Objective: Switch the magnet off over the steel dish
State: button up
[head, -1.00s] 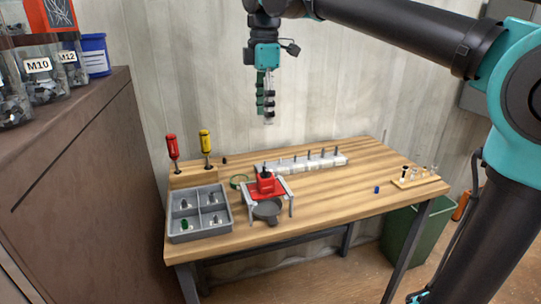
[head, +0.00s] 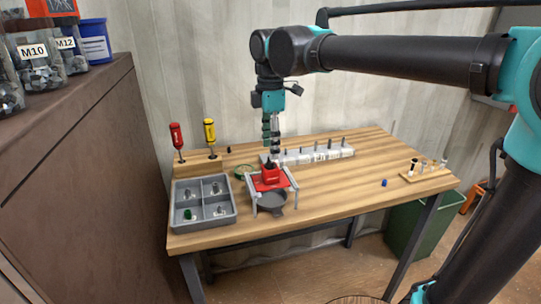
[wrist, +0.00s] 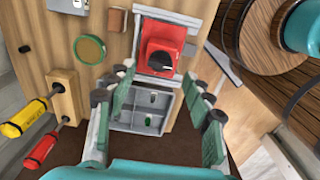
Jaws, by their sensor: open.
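The red magnet block (head: 264,184) with a black knob on top sits on a grey stand over the round dark steel dish (head: 272,204). In the wrist view the magnet's red housing (wrist: 178,31) and black knob (wrist: 162,54) face the camera; a white mark shows on the knob. My gripper (head: 271,147) points down just above the knob in the head view, its fingers apart and empty. In the wrist view my gripper (wrist: 160,80) has its green fingers spread to either side below the knob, apart from it. The dish is not clearly visible there.
A grey divided tray (head: 203,222) with small parts stands left of the stand. A red screwdriver (head: 176,137) and yellow screwdriver (head: 209,132) stand behind it. A pale rack of pins (head: 318,155) lies behind the magnet. The table's right middle is mostly clear, with a small blue piece (head: 384,183).

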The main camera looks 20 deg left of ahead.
aim_at(270, 163)
jog(key=shift+f, duration=1.8)
jog(key=shift+c, duration=0.4)
jog(key=c, duration=1.1)
